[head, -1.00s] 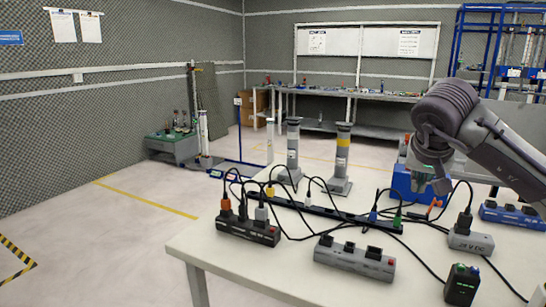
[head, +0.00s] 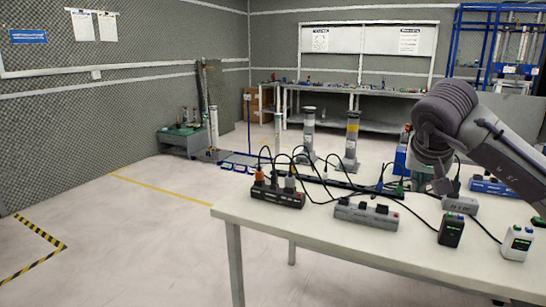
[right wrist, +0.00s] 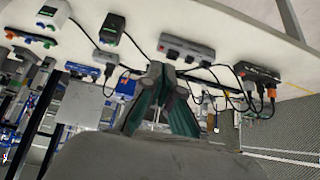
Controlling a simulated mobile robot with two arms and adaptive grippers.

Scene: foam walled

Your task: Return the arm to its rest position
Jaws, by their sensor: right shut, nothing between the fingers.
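My right arm comes in from the right edge of the head view, bent at a dark, bulky joint. Its gripper (head: 432,183) points down over the far part of the white table (head: 330,228), behind the grey power strip. In the right wrist view the two green-grey fingers (right wrist: 158,78) meet at their tips, shut with nothing between them. The table and its cables show beyond the tips there. My left gripper is not in view.
A black power strip (head: 278,196), a grey power strip (head: 365,214), a black adapter (head: 451,229) and a white adapter (head: 517,242) sit on the table among loose cables. Two grey posts (head: 352,142) stand behind it. The floor (head: 130,240) at left is open.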

